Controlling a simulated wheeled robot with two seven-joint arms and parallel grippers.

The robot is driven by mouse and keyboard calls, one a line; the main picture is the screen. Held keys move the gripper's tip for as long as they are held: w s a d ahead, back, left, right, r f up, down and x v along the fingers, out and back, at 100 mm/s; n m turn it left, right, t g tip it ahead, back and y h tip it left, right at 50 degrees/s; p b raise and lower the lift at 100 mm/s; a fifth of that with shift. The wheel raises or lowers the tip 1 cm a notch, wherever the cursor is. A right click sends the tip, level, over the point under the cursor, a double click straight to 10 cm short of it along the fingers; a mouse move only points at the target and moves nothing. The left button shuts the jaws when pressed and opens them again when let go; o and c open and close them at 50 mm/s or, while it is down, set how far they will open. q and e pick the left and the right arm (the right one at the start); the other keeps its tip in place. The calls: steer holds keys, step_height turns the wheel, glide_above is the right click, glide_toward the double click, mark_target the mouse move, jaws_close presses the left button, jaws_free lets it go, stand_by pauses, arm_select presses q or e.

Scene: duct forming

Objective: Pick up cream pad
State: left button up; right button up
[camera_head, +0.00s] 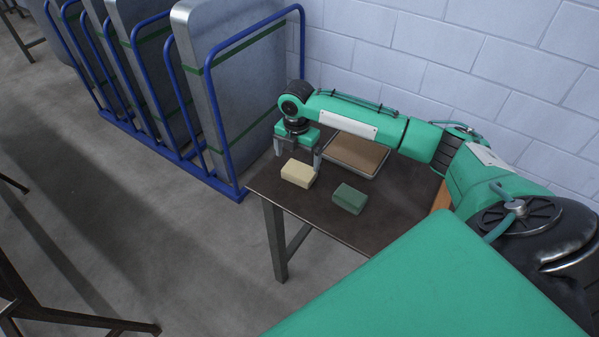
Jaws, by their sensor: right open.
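The cream pad (298,173) is a small block lying on the dark table (392,208), near its left end. My right gripper (298,163) points down at the cream pad from behind and above. One finger shows near the pad's left back side and the other near its right back side. The gripper is open with nothing held. Whether the fingers touch the pad cannot be told. My left gripper is not in view.
A green pad (349,198) lies to the right of the cream pad. A shallow tray (357,153) with a brown bottom sits behind it near the wall. A blue rack (218,160) with grey panels stands close to the table's left end.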

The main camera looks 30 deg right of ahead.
mark_target(299, 171)
steer(key=shift+f, duration=0.8)
steer(key=f+p, duration=0.1)
steer(key=f, duration=0.3)
steer(key=shift+d+f, duration=0.1)
steer(key=shift+d, duration=0.1)
steer(key=shift+f, duration=0.6)
steer(key=c, duration=0.7)
steer(key=shift+r, duration=0.1)
step_height(299, 171, up, 20)
steer(key=b, duration=0.1)
steer(key=shift+b, duration=0.4)
